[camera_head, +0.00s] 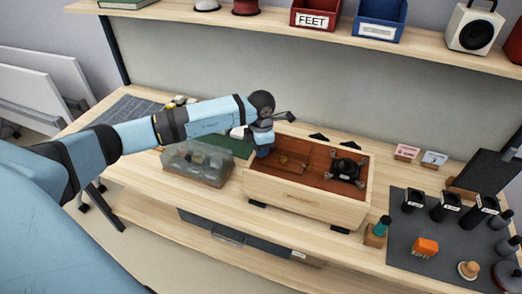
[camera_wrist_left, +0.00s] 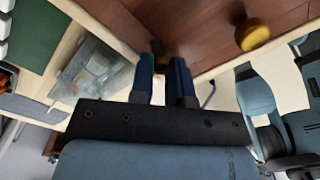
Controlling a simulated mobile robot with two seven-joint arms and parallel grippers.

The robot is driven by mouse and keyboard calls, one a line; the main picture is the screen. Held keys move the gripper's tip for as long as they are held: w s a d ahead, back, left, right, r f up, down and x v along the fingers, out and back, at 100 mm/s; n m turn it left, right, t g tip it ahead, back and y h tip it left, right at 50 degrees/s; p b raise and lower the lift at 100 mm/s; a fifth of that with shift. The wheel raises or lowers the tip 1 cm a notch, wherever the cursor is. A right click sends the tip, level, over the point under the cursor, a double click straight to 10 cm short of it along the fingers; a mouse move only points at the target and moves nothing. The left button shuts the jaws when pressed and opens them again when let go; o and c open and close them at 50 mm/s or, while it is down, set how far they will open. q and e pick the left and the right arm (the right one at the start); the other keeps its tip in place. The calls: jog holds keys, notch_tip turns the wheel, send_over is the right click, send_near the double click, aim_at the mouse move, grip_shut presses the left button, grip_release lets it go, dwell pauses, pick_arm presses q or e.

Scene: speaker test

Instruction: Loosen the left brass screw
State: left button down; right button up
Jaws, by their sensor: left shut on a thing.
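A pale wooden speaker box (camera_head: 305,200) lies open on the bench, with a reddish-brown panel inside. My left gripper (camera_head: 262,150) is at the box's left end, pointing down. In the left wrist view, the two blue fingers (camera_wrist_left: 165,62) are close together around a small brass screw (camera_wrist_left: 157,47) near the box's corner, mostly hidden by the fingers. A second, larger-looking brass screw (camera_wrist_left: 252,35) stands on the panel, clear of the gripper. A black round part with bracket arms (camera_head: 345,170) sits in the box's right half. My right gripper is not in view.
A clear lidded bin (camera_head: 197,165) stands just left of the box, with a green mat behind. A dark mat (camera_head: 400,235) at right holds several black holders, an orange block and knobs. A shelf (camera_head: 300,32) with bins runs above the back.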

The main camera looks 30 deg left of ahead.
pick_arm(q)
jog(key=shift+n, duration=1)
jog(key=n+b, duration=0.1)
jog(key=n, duration=0.2)
jog(key=shift+n, duration=0.4)
jog(key=n, duration=0.8)
jog(key=shift+r, duration=0.1)
jog(key=n, duration=0.4)
jog(key=shift+n, duration=0.3)
jog(key=n+p, duration=0.1)
jog(key=n, duration=0.4)
jog(key=shift+w, duration=0.1)
jog(key=shift+n, duration=0.3)
jog(key=c, duration=1.1)
grip_release()
